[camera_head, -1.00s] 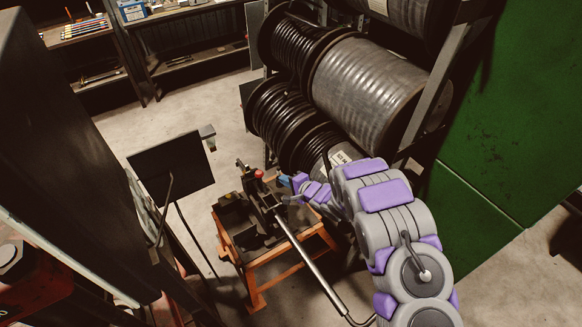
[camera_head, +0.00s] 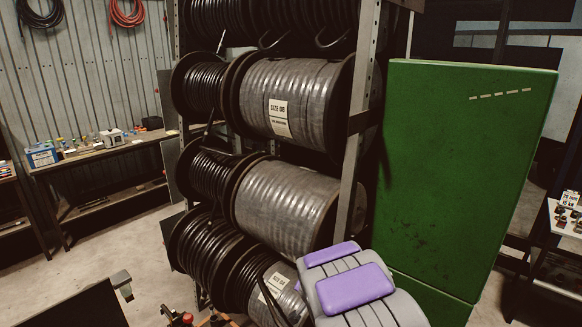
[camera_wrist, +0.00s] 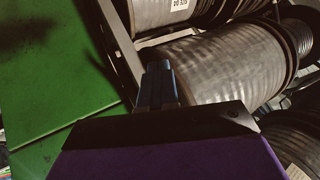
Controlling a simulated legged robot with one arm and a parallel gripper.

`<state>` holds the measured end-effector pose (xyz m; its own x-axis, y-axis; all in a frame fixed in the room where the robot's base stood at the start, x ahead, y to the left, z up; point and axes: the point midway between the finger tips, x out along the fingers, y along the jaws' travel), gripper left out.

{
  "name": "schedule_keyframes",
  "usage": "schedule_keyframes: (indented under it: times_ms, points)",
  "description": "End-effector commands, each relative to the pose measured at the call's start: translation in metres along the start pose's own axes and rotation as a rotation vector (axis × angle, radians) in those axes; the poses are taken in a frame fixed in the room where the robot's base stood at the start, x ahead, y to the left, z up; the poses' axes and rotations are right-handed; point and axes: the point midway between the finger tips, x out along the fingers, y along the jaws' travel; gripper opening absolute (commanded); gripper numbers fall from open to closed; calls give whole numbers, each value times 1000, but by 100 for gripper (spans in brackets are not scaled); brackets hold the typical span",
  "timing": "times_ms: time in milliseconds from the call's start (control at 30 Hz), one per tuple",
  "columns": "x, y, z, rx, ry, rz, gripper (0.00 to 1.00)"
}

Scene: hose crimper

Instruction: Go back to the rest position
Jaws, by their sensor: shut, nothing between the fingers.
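My gripper (camera_wrist: 158,68) shows in the wrist view as two blue fingers pressed together, with nothing between them. It points towards the hose reel rack, in front of a large grey reel (camera_wrist: 225,60); I cannot tell the gap between them. In the head view only my grey and purple arm shows, at the bottom centre right, in front of the rack; the gripper itself is out of that view. The top of the crimper (camera_head: 178,317), with a red knob, just shows at the bottom edge of the head view.
The rack of hose reels (camera_head: 290,100) fills the middle. A green cabinet (camera_head: 455,170) stands right of it and shows at left in the wrist view. A workbench (camera_head: 105,150) is at the left; a dark panel (camera_head: 85,305) is at lower left. Floor between looks clear.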

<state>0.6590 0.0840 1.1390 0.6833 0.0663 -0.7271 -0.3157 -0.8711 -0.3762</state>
Motion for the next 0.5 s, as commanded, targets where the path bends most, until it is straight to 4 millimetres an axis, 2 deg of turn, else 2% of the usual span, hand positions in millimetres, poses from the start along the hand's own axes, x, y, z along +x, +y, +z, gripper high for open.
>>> schedule_keyframes:
  times_ms: [33, 133, 267, 367, 500]
  points:
    - [-15, 16, -5, -16, 6, 50, 0]
    - [-46, 46, -11, -52, -3, 146, 0]
    - [-89, 85, -6, -93, -50, 260, 0]
    - [-123, 111, 6, -123, -105, 330, 0]
    - [-170, 143, 34, -163, -211, 403, 0]
